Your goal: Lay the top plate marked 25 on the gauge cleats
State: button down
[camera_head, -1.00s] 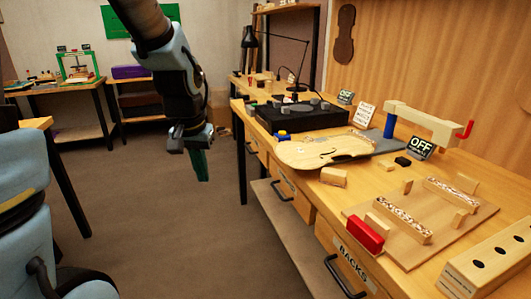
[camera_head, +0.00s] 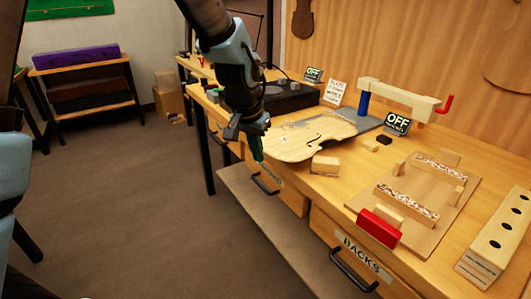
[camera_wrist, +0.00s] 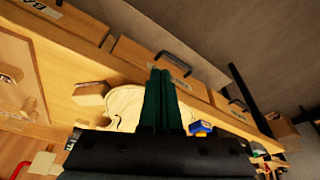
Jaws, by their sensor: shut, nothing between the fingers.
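A pale violin plate (camera_head: 312,140) with f-holes lies on the bench at the middle of the head view, partly over a grey mat (camera_head: 366,124). It also shows in the wrist view (camera_wrist: 124,104), partly hidden behind my fingers; its number cannot be read. The gauge cleats (camera_head: 407,200) are pale bars with speckled tops on a thin board (camera_head: 440,222) at the right of the bench. My gripper (camera_head: 257,155) has green fingers, shut and empty, pointing down beside the plate's left edge, in front of the bench. In the wrist view the fingers (camera_wrist: 161,98) lie together.
A red block (camera_head: 379,228) stands at the board's front edge. A clamp-like wooden frame (camera_head: 400,100) and an OFF sign (camera_head: 397,124) stand behind. Drawer handles (camera_head: 352,274) jut from the bench front.

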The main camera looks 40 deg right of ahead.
aim_at(285, 144)
jog(key=w+d+f+p, duration=0.2)
jog(key=d+f, duration=0.1)
jog(key=d, duration=0.1)
jog(key=shift+w+d+f, duration=0.15)
jog(key=shift+d+f, duration=0.1)
jog(key=shift+f, duration=0.15)
